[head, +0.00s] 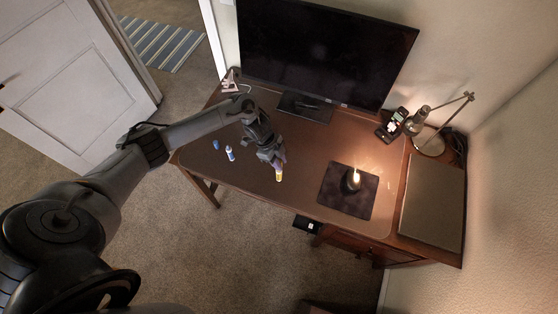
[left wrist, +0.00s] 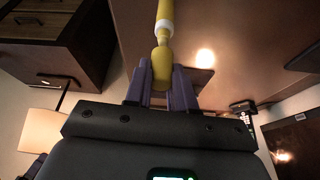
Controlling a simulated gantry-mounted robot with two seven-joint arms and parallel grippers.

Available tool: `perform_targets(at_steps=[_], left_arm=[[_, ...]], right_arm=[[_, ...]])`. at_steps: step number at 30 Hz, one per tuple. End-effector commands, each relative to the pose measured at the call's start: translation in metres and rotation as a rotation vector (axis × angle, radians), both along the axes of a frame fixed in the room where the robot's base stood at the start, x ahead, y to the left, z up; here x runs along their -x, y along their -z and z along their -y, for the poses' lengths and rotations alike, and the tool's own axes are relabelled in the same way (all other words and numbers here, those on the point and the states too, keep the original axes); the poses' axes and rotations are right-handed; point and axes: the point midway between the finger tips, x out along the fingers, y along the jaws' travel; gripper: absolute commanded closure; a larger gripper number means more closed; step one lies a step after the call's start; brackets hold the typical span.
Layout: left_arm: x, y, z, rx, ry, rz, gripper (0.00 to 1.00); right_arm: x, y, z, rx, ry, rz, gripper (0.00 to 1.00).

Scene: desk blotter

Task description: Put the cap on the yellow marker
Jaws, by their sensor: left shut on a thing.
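My left gripper (head: 273,163) is over the front middle of the desk, with its purple fingers shut on the yellow cap; the cap (left wrist: 162,70) shows between the fingertips in the left wrist view. The yellow marker (left wrist: 165,10) lies beyond the cap, in line with it. Its white collar (left wrist: 164,28) and narrow yellow tip face the cap. I cannot tell whether the tip touches or enters the cap. In the head view the yellow marker (head: 279,175) shows just below the fingers, and the cap is hard to make out. My right gripper is not in view.
A blue cap (head: 215,144) and a blue-and-white marker (head: 230,153) stand left of my gripper. A monitor (head: 320,50) stands at the back. The desk front between gripper and mat is clear.

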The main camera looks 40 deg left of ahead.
Motion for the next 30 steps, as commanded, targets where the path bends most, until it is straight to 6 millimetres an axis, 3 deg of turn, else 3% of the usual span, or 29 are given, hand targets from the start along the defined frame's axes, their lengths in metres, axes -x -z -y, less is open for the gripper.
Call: perform_targets(at_steps=[30], left_arm=[[0.0,0.026,0.0,0.0,0.0,0.0,1.0]], right_arm=[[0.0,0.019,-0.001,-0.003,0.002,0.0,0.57]])
